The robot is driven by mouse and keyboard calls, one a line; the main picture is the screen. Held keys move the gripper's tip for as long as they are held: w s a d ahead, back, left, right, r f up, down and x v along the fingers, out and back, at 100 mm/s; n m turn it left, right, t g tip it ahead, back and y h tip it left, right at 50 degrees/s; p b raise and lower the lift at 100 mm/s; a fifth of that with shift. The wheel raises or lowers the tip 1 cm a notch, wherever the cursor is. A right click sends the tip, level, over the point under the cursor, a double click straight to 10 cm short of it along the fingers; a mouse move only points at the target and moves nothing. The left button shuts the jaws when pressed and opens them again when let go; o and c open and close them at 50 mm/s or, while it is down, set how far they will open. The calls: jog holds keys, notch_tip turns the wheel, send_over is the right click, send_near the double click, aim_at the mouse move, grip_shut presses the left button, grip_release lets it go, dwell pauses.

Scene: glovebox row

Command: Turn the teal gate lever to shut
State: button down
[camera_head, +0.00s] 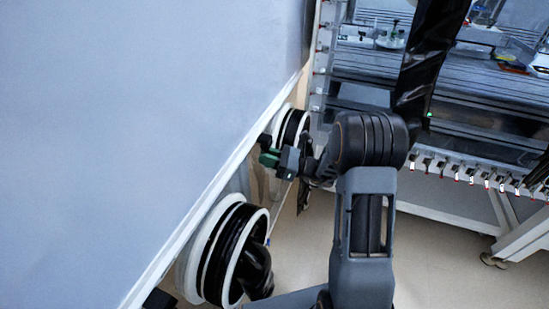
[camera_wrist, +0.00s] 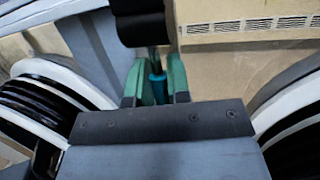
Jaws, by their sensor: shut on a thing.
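The teal gate lever (camera_wrist: 157,76) shows in the wrist view as a small teal piece between the two green fingers of my gripper (camera_wrist: 156,88). My gripper is shut on it. Most of the lever is hidden by the fingers and by a black cylindrical part (camera_wrist: 140,22) just beyond. In the head view my gripper (camera_head: 273,158) is beside the pale panel, between two round glove ports. The lever cannot be made out there, and its angle is unclear.
A near glove port (camera_head: 262,232) with a black glove and a farther port (camera_head: 303,118) flank my gripper. The large pale panel (camera_head: 130,110) fills the left. A glovebox with a metal work surface (camera_head: 470,75) stands at right. Beige floor (camera_head: 420,265) is open below it.

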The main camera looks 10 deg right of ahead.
jog(key=shift+w+r, duration=0.1)
dwell(0.4)
jog(key=c, duration=1.1)
grip_release()
jog(key=shift+a, duration=0.1)
jog(key=v, duration=1.4)
jog(key=shift+w+p, duration=0.1)
jog(key=shift+p, duration=0.2)
jog(key=shift+a, duration=0.1)
